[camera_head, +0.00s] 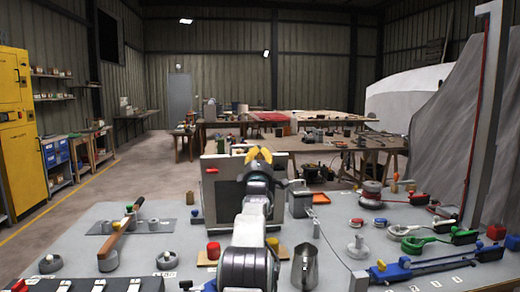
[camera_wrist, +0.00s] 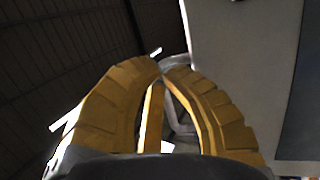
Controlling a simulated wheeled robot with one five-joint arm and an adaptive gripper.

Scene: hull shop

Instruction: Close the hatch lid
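The hatch lid (camera_head: 226,197) appears to be the upright panel with a pale frame and dark middle, standing at the back of the grey work surface in the head view. My arm hides part of its right side. My gripper (camera_head: 259,152) has yellow fingers and is raised in front of the lid's upper right. In the wrist view the fingertips (camera_wrist: 161,71) nearly meet. A grey curved bar (camera_wrist: 178,64) shows just behind them; I cannot tell whether they touch it. A pale panel (camera_wrist: 235,75) fills the right side.
A wooden-handled lever (camera_head: 118,237) stands at the left of the work surface (camera_head: 335,225). A metal jug (camera_head: 305,266) stands right of my arm.

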